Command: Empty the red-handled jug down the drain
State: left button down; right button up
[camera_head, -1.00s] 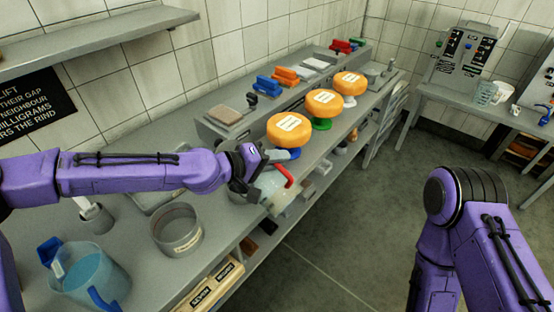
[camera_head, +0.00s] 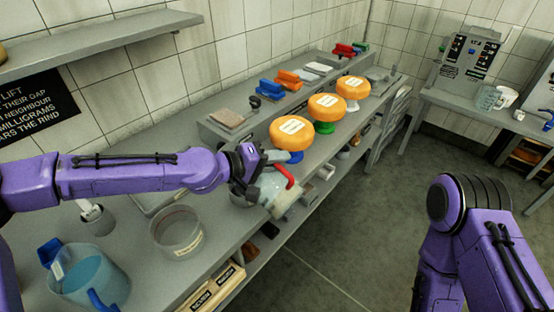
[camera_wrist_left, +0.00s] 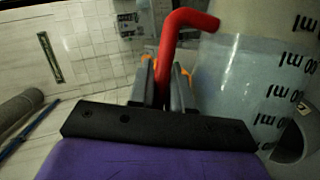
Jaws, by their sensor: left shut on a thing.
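The red-handled jug (camera_head: 270,186) is clear, with a pale patch low on its side, and is over the front edge of the bench. My left gripper (camera_head: 268,162) is shut on its red handle (camera_head: 284,176). In the left wrist view the fingers (camera_wrist_left: 163,88) close around the handle (camera_wrist_left: 187,20), and the jug (camera_wrist_left: 232,75) shows black ml marks and bluish liquid inside. The jug's exact tilt is hard to tell. I cannot make out a drain. My right arm shows at the right, but its gripper is outside the picture.
Three orange cheese wheels (camera_head: 291,132) stand on coloured stands along the bench. A blue-handled jug of blue liquid (camera_head: 90,285) and a round grey container (camera_head: 178,232) stand at the near left. A side table (camera_head: 455,97) is at the right, with open floor between.

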pick_arm(q)
jog(key=shift+w+r, duration=0.1)
jog(key=shift+w+a+r+n+b, duration=0.2)
jog(key=shift+a+n+b, duration=0.1)
jog(key=shift+a+b, duration=0.1)
dwell(1.0)
jog(key=shift+w+a+h+b, duration=0.2)
jog(key=shift+h+b, duration=0.1)
jog(key=shift+b, duration=0.1)
jog(key=shift+a+r, duration=0.1)
jog(key=shift+r, duration=0.05)
dwell(0.7)
